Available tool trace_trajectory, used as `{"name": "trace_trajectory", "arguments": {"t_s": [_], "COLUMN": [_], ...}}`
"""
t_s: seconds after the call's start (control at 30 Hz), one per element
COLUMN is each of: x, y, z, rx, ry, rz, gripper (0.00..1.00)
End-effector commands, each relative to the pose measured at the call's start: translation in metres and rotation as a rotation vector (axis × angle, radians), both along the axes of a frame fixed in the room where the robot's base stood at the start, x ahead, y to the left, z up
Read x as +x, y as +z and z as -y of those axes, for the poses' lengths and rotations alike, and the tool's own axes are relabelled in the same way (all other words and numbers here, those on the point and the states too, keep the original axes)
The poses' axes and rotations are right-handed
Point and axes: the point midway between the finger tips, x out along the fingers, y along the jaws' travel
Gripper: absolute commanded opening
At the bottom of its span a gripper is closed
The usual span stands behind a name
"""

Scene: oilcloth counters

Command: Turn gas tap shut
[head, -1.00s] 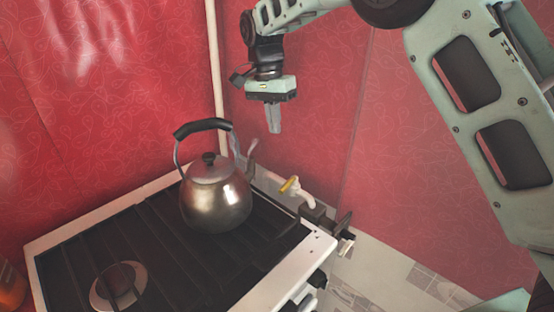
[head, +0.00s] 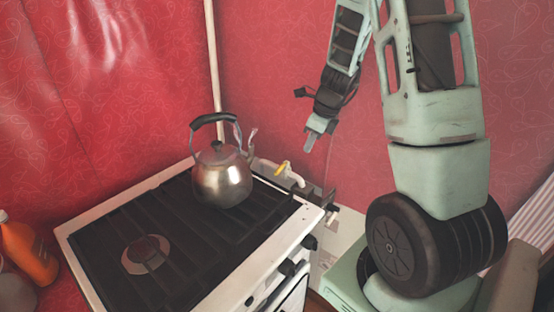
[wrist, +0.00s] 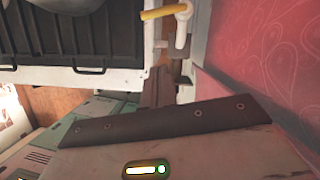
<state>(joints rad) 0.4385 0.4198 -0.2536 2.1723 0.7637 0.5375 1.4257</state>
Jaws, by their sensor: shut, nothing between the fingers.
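The gas tap has a yellow handle (head: 282,168) on a pale pipe (head: 295,178) behind the right rear corner of the stove. In the wrist view the yellow handle (wrist: 166,12) is at the top, pointing left from the white pipe (wrist: 182,32). My gripper (head: 308,150) is shut and empty, above and to the right of the tap in the head view, and apart from it. In the wrist view the closed fingers (wrist: 157,88) reach up the middle, below the tap in the picture.
A metal kettle (head: 222,178) with a black handle stands on the stove (head: 165,225), left of the tap. A red wall (head: 290,70) is close behind the tap. An orange bottle (head: 28,250) is at far left. Tiled floor shows right of the stove.

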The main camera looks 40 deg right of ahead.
Motion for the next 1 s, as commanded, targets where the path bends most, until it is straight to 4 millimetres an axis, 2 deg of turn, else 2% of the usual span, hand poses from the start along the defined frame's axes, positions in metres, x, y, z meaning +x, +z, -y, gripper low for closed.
{"name": "trace_trajectory", "arguments": {"t_s": [0.17, 0.5, 0.73, 1.0], "x": [0.006, 0.026, 0.054, 0.063], "y": [-0.027, -0.093, -0.096, -0.099], "z": [-0.003, -0.012, -0.024, -0.027], "rx": [0.003, 0.003, 0.001, 0.0], "ry": [0.002, 0.006, 0.009, 0.008], "rz": [-0.004, -0.004, -0.001, -0.001], "gripper": [0.0, 0.0, 0.0, 0.0]}}
